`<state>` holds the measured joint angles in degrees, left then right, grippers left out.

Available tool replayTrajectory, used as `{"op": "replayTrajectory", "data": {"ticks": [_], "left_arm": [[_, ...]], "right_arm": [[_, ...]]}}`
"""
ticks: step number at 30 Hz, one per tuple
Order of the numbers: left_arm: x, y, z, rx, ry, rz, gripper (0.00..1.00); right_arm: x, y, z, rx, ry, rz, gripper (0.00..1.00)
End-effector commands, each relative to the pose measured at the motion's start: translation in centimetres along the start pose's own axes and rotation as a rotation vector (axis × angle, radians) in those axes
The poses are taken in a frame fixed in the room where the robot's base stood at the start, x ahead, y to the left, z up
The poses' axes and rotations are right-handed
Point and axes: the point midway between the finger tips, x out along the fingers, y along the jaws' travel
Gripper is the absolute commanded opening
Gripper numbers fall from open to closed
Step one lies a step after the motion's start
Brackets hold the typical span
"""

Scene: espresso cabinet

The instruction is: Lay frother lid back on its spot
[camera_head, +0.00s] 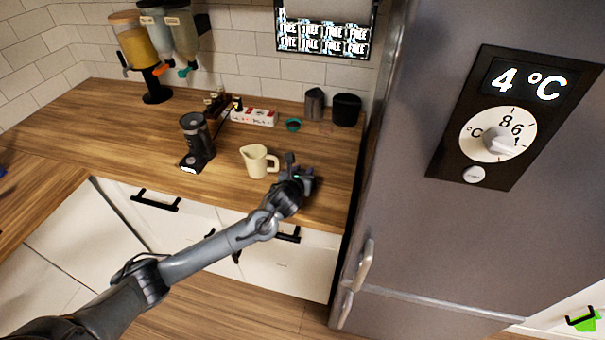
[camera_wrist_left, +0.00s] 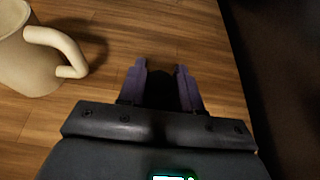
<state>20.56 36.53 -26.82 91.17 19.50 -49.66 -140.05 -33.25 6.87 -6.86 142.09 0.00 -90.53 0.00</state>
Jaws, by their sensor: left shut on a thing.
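My left gripper (camera_head: 290,166) is over the front of the wooden counter, just right of a cream pitcher. In the left wrist view its two purple-grey fingers (camera_wrist_left: 160,76) are shut on a small dark thing (camera_wrist_left: 160,92), probably the frother lid; its shape is mostly hidden. A black cylindrical container (camera_head: 346,110), possibly the frother, stands at the back right of the counter, beyond the gripper. I cannot tell whether its top is open. My right gripper is not in view.
The cream pitcher (camera_head: 255,160) also shows in the left wrist view (camera_wrist_left: 28,60), handle towards the gripper. A grey container (camera_head: 314,104) and a small teal-rimmed item (camera_head: 292,125) stand behind. A black grinder (camera_head: 196,142) stands left. The fridge (camera_head: 420,220) bounds the right.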

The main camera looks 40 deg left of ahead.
Motion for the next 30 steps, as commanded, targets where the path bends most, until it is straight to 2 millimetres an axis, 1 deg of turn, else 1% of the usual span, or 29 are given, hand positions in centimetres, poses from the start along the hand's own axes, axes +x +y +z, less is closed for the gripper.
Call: {"op": "replayTrajectory", "data": {"ticks": [13,14,18,26,30], "left_arm": [[0.27,0.05,-0.55,0.001,-0.001,0.001,0.0],[0.25,0.04,-0.51,0.0,-0.001,0.001,0.39],[0.23,0.03,-0.49,0.0,-0.001,0.001,0.6],[0.22,0.02,-0.47,0.0,-0.001,0.001,0.6],[-0.1,0.01,-0.12,0.001,-0.002,0.0,0.6]], "right_arm": [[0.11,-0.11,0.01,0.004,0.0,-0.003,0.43],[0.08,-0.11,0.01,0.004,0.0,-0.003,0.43],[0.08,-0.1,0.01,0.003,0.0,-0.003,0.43],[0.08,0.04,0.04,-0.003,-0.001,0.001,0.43],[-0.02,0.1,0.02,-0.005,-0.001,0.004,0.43]]}}
